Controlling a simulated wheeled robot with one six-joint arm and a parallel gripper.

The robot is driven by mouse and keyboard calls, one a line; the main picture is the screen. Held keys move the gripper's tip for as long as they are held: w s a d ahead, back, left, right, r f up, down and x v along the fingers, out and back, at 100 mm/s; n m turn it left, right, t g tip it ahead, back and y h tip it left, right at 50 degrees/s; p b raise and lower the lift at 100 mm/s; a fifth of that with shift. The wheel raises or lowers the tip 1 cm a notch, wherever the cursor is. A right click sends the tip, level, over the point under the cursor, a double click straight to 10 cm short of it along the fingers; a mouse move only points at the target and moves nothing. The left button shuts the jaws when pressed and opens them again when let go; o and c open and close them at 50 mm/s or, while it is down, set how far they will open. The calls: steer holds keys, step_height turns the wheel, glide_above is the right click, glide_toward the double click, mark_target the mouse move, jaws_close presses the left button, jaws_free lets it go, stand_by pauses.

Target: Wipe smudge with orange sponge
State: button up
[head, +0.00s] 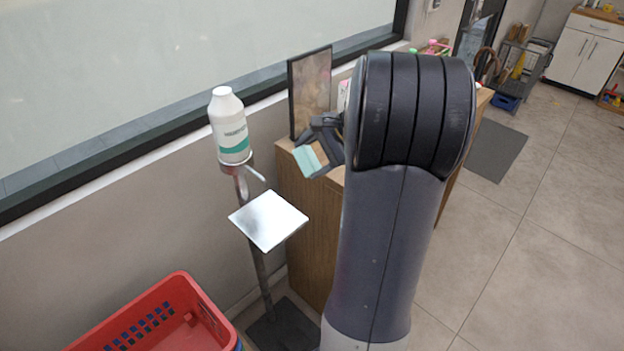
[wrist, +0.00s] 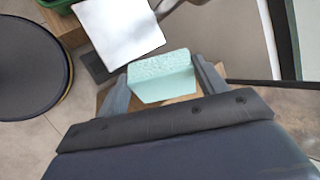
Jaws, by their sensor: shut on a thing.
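My gripper (head: 312,160) is shut on a pale mint-green sponge (wrist: 163,77), which sits between both fingers in the wrist view. The sponge also shows in the head view (head: 308,161), near the end of the wooden counter. No orange sponge is in view. A white square plate (head: 268,220) on a stand is below and left of my gripper, apart from the sponge. It also shows in the wrist view (wrist: 118,30), beyond the sponge. A faint grey patch (head: 264,238) shows on the plate; I cannot tell whether it is a smudge or shading.
A dark-framed panel (head: 310,92) stands on the wooden counter (head: 308,226) by the wall. A red basket (head: 180,290) is at lower left. The tiled floor at right is open.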

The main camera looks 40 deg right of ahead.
steer(key=w+d+r+m+t+h+p, duration=0.3)
steer(key=w+d+r+m+t+h, duration=0.25)
steer(key=w+d+m+t, duration=0.4)
steer(key=shift+m+g+h, duration=0.25)
steer(key=shift+m+g, duration=0.3)
steer(key=shift+m, duration=0.2)
steer(key=p+x, duration=0.1)
steer(key=x, duration=0.1)
steer(key=r+x, duration=0.1)
steer(key=x, duration=0.1)
steer(key=shift+w+p, duration=0.4)
steer(key=shift+w, duration=0.1)
steer(key=shift+w+a, duration=0.25)
steer(key=shift+w, duration=0.7)
steer(key=shift+w+d+p, duration=0.2)
steer(key=shift+w+d, duration=0.1)
steer(key=shift+d, duration=1.35)
steer(key=shift+w+d+p, duration=0.25)
steer(key=shift+w+d, duration=0.05)
steer(key=shift+d, duration=1.35)
steer(key=shift+w+d+p, duration=0.2)
steer(key=shift+w+d, duration=0.1)
steer(key=shift+d, duration=1.35)
steer(key=shift+w+f, duration=0.1)
steer(key=shift+f, duration=0.05)
steer(key=shift+a+b, duration=0.1)
steer(key=shift+b, duration=0.35)
